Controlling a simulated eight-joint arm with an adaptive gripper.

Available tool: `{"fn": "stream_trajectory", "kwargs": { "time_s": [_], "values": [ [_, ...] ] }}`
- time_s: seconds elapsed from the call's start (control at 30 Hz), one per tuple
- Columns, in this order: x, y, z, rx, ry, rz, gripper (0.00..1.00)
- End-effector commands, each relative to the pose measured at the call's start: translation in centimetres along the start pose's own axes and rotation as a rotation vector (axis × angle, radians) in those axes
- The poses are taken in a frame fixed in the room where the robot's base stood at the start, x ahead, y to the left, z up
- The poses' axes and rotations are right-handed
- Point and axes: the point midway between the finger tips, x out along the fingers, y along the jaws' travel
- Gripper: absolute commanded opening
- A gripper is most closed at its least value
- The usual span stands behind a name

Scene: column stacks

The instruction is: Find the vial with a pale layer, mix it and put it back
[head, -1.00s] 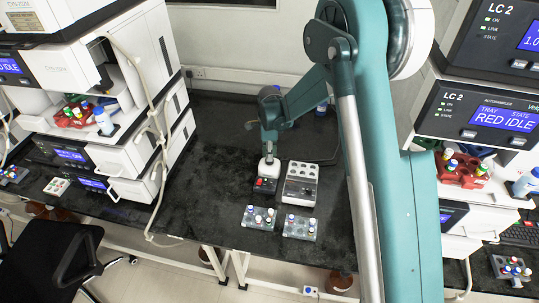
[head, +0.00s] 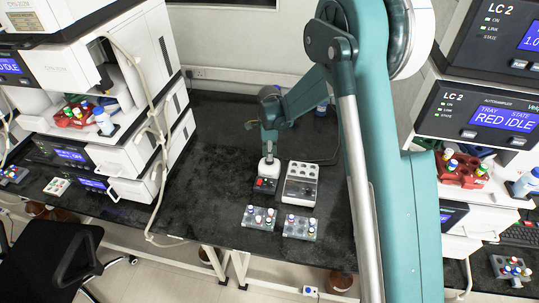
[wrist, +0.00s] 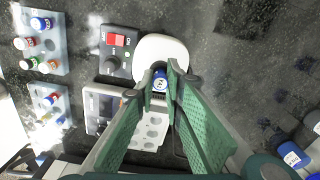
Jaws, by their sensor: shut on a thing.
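My gripper (head: 268,152) points down over the vortex mixer (head: 266,185) on the dark bench. In the wrist view my gripper (wrist: 162,88) is shut on a blue-capped vial (wrist: 160,80). Its body and any pale layer are hidden below the cap. The mixer's white top (wrist: 152,48) lies around and behind the vial in that view; I cannot tell whether the vial touches it. The mixer's dark front (wrist: 118,50) has a red switch and a knob. Two grey racks, the left rack (head: 248,226) and the right rack (head: 289,234), hold several capped vials near the bench's front.
A grey block with empty wells (head: 302,172) stands just right of the mixer, and also shows in the wrist view (wrist: 150,142). White instruments (head: 110,150) stand at left. The bench left of the mixer is clear.

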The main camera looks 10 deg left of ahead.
Motion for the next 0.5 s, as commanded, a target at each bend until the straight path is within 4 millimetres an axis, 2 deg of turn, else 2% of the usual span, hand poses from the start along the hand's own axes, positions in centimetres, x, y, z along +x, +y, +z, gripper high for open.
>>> {"fn": "stream_trajectory", "kwargs": {
  "time_s": [0.5],
  "values": [
    [-2.7,0.0,0.0,0.000,0.000,0.000,0.03]
  ]
}}
